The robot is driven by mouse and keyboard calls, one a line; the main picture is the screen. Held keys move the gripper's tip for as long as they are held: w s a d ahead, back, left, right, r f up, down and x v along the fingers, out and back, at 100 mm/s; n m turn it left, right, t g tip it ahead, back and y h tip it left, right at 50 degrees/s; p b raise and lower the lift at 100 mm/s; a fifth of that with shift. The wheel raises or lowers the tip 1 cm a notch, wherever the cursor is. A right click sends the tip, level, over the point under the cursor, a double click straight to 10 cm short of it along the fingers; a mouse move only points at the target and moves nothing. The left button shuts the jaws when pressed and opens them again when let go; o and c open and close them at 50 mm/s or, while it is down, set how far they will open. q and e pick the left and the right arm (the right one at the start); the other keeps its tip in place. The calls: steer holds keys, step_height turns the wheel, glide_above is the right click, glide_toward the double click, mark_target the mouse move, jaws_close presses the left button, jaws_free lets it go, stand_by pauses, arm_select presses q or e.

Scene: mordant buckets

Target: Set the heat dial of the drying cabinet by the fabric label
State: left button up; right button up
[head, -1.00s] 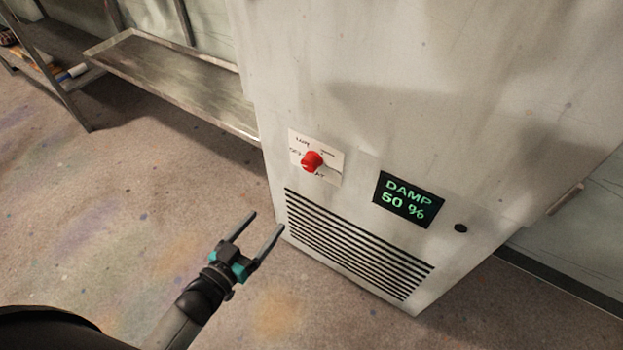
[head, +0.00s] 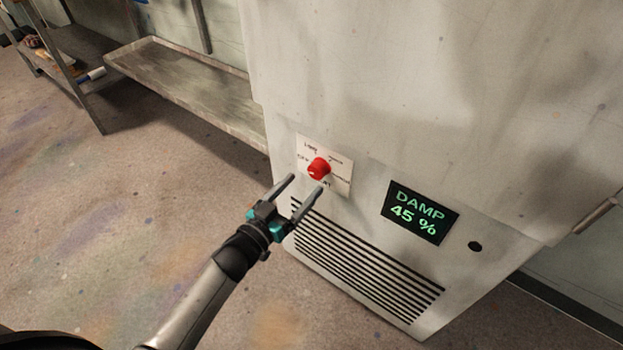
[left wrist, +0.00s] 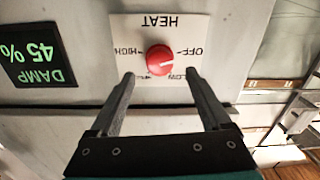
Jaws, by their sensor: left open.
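The red heat dial (head: 318,169) sits on a white plate (head: 343,181) on the drying cabinet (head: 430,110). In the left wrist view the plate appears upside down, with HEAT, OFF, LOW and HIGH readable around the dial (left wrist: 159,60). A pale mark shows on the dial, but I cannot tell exactly which setting it points to. My left gripper (head: 305,183) is open in front of the dial. In the wrist view its fingertips (left wrist: 159,74) straddle the dial's lower edge, with no clear contact. No fabric label is visible. My right gripper is out of view.
The display (head: 420,212) reads DAMP 45 %. A slotted vent (head: 365,255) lies below the dial and a dark round spot (head: 475,246) right of the display. A metal shelf (head: 185,90) stands left of the cabinet. The floor in front is clear.

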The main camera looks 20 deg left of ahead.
mark_target(314, 174)
arm_select(q)
steer(key=shift+b+x, duration=0.65)
steer(key=shift+x, duration=1.75)
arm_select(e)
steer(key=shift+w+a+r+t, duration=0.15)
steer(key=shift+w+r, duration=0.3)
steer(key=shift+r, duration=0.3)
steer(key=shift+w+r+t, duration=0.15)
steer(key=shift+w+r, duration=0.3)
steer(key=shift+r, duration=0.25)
arm_select(q)
steer(key=shift+s, duration=0.1)
jaws_close()
